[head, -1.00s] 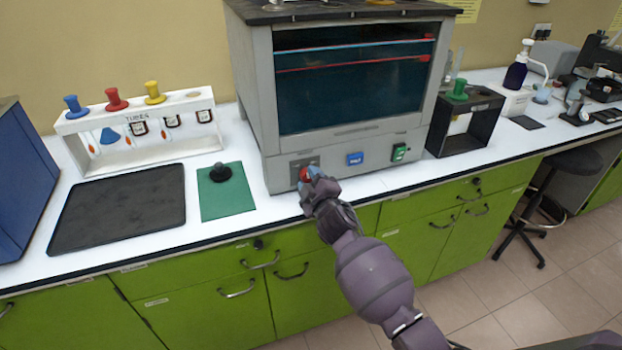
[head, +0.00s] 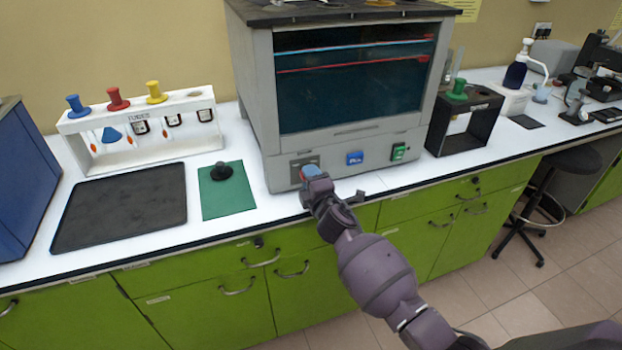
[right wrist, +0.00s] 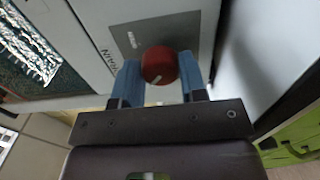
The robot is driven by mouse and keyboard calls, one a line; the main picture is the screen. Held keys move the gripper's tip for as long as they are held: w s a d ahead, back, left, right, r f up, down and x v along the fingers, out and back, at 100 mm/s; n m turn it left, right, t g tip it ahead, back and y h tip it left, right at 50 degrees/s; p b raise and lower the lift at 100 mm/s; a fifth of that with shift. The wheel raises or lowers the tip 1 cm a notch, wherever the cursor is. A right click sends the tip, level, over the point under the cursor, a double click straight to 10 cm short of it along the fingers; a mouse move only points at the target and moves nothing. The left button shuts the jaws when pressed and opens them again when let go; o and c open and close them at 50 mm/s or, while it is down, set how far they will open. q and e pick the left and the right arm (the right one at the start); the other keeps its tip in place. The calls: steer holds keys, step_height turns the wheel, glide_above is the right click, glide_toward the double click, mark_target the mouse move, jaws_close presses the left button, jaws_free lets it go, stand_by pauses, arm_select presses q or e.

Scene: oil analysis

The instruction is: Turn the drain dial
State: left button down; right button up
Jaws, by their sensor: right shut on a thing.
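The drain dial (right wrist: 159,65) is a red round knob with a pale pointer line, set on a grey panel marked DRAIN on the front of the grey machine (head: 335,158). In the right wrist view the blue fingers of my right gripper (right wrist: 160,82) sit on both sides of the dial, shut on it. The pointer line slants in that view. In the head view my right gripper (head: 311,174) is at the machine's lower left front and covers most of the dial. My left gripper is not in view.
A blue switch (head: 355,158) and a green switch (head: 399,152) sit right of the dial. A green mat (head: 228,206) with a black knob, a dark tray (head: 120,207) and a tube rack (head: 140,148) stand left. A black stand (head: 463,124) is to the right.

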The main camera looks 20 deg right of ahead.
stand_by(0.3)
steer(key=o, duration=0.9)
steer(key=s+p, duration=0.1)
steer(key=s, duration=1)
steer(key=shift+d, duration=0.15)
steer(key=shift+w, duration=0.1)
